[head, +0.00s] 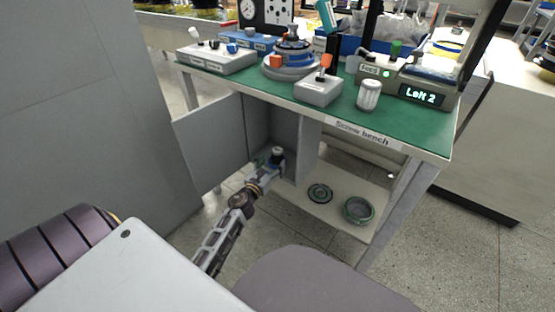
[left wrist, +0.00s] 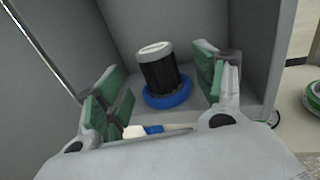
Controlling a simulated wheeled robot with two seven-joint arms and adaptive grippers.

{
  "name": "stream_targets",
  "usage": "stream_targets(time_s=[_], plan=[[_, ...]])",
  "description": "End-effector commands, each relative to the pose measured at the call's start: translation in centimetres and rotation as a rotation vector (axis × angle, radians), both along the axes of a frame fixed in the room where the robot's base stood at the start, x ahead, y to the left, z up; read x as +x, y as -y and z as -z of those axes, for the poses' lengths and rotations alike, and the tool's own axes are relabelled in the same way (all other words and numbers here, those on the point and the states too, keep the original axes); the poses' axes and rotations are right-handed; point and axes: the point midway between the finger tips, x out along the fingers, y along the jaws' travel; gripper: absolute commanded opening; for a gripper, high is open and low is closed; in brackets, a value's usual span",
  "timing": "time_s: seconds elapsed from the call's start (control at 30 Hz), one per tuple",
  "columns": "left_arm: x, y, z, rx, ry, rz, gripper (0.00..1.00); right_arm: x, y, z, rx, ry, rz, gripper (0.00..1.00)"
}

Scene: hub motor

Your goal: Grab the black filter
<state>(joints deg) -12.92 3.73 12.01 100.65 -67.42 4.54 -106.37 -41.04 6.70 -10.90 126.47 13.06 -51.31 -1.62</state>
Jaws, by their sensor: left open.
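The black filter (left wrist: 160,72) is a black cylinder with a white top, standing in a blue ring (left wrist: 168,97) inside the grey cabinet under the bench. It leans a little in the left wrist view. In the head view its pale top (head: 277,150) shows just beyond my left gripper (head: 268,160). My left gripper, which also shows in the left wrist view (left wrist: 160,82), is open, with green-padded fingers either side of the filter's line. The fingers look apart from it. My right gripper is not in view.
The cabinet door (head: 210,143) stands open at left. A lower shelf (head: 335,218) holds two round parts (head: 320,193) (head: 358,210). The green bench top (head: 300,96) above carries several devices. A small white and blue item (left wrist: 147,130) lies low between the fingers.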

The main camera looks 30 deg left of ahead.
Motion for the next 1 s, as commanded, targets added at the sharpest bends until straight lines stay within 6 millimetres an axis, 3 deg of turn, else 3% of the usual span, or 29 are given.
stream_targets(time_s=[0.2, 0.73, 1.0], plan=[[1.2, -0.2, 0.0, 0.0, 0.0, -0.001, 0.7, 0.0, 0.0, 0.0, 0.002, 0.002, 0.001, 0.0], [1.7, -0.3, -0.1, 0.001, 0.001, -0.001, 0.7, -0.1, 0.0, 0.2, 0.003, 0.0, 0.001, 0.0], [3.5, -0.7, -0.1, 0.001, 0.001, 0.0, 0.7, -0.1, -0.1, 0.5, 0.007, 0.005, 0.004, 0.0]])
